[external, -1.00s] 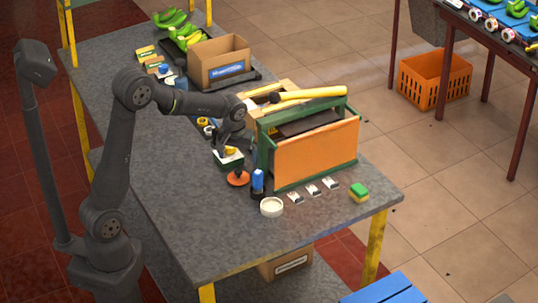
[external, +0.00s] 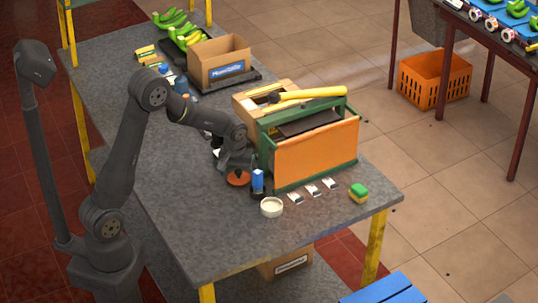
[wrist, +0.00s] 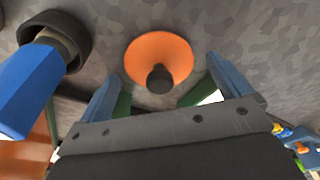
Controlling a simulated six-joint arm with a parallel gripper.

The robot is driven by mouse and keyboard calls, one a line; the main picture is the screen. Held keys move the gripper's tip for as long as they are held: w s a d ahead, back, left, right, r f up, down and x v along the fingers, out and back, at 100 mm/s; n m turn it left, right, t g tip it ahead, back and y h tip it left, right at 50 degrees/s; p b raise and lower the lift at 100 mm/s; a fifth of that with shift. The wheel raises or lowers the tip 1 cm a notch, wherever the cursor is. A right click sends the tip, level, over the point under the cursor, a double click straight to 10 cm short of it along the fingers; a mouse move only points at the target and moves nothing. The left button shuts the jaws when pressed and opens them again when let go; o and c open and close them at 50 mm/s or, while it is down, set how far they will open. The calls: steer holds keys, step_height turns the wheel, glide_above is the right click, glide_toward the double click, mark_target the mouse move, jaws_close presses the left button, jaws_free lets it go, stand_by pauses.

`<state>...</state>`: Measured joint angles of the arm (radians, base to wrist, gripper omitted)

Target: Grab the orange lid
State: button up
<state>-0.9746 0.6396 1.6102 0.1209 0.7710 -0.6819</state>
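The orange lid (external: 237,179) is a shallow disc with a dark knob, lying on the grey table left of the blue bottle. In the wrist view the orange lid (wrist: 143,50) shows whole, with its knob towards me. My gripper (external: 238,166) is low at the lid in the external view and hides its back part. In the wrist view my gripper (wrist: 163,70) is open, with its blue fingers spread on both sides of the knob. Nothing is held. I cannot tell whether the fingers touch the lid.
A blue bottle (external: 258,181) with a black base stands close to the lid; it also shows large in the wrist view (wrist: 28,85). A green and orange crate (external: 315,152) stands behind. A round white dish (external: 271,207) and several small white-and-dark items (external: 313,190) lie in front.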

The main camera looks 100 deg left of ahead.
steer(key=c, duration=0.9)
